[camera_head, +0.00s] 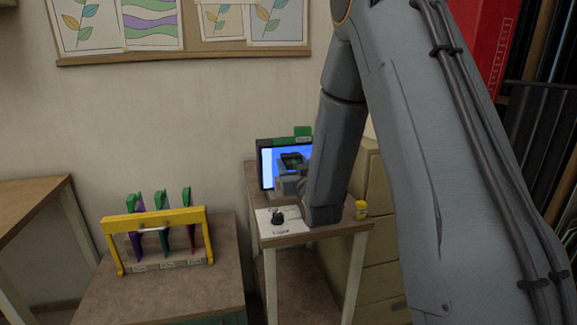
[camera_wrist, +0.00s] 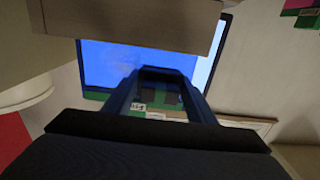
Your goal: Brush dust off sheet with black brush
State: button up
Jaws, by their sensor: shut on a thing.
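The sheet appears as a bright blue upright panel (camera_head: 268,169) in a dark frame on the small table. It also shows in the wrist view (camera_wrist: 105,62), beyond my fingers. My gripper (camera_head: 291,160) is in front of the panel's lower right part. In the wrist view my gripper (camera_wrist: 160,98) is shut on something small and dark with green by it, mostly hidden. I cannot make out bristles or tell whether it is the black brush, or whether it touches the panel.
A yellow rack (camera_head: 110,226) with green-topped tools stands on the left table (camera_head: 215,290). A black knob (camera_head: 278,217) sits on a white plate at the small table's front left. A yellow jar (camera_head: 361,210) stands at its right edge, close to my arm.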

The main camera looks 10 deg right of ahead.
aim_at(290, 167)
jog(key=shift+w+d+r+b, duration=0.1)
jog(key=shift+d+b, duration=0.05)
jog(key=shift+d, duration=1.55)
jog(key=shift+w+d+r+b, duration=0.1)
jog(key=shift+d+b, duration=0.05)
jog(key=shift+d, duration=1.55)
jog(key=shift+s+d+f, duration=0.1)
jog(key=shift+d, duration=1.6)
jog(key=shift+s+a+f+b, duration=0.15)
jog(key=shift+a+b, duration=0.15)
jog(key=shift+a, duration=1.8)
jog(key=shift+w+a+b, duration=0.15)
jog(key=shift+a+b, duration=0.1)
jog(key=shift+a, duration=1.65)
jog(key=shift+w+a+b, duration=0.1)
jog(key=shift+a+b, duration=0.1)
jog(key=shift+a, duration=1.65)
jog(key=shift+s+a, duration=0.1)
jog(key=shift+s, duration=0.3)
jog(key=s, duration=0.3)
jog(key=shift+s, duration=0.1)
jog(key=shift+s+p, duration=0.3)
jog(key=shift+s, duration=0.75)
